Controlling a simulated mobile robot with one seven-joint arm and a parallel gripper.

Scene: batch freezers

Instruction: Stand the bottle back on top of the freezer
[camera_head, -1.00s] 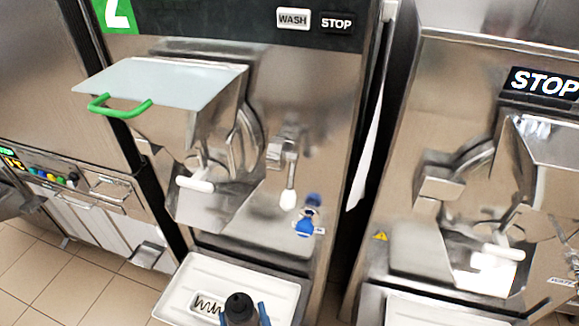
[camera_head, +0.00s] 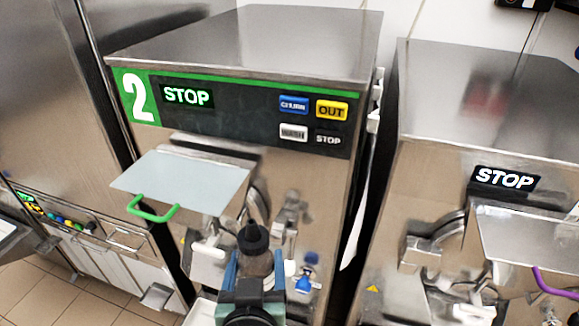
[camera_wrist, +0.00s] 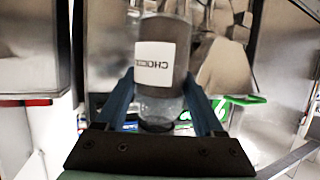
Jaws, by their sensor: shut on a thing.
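The bottle (camera_head: 255,261) has a black cap and a clear-looking body. It is upright at the bottom middle of the head view, in front of freezer 2. My gripper (camera_head: 254,275) is shut on it, with a blue finger on each side. In the wrist view the bottle (camera_wrist: 158,58) sits between the fingers, its white label reading upside down. The freezer (camera_head: 250,40) marked 2 has a bare, flat steel top, well above the bottle in the picture. The bottle's lower part is hidden by my gripper in the head view.
A hopper lid with a green handle (camera_head: 153,212) juts out from freezer 2, left of the bottle. A second freezer (camera_head: 490,100) stands at right, its top also clear. A narrow gap separates the two. A wall is behind.

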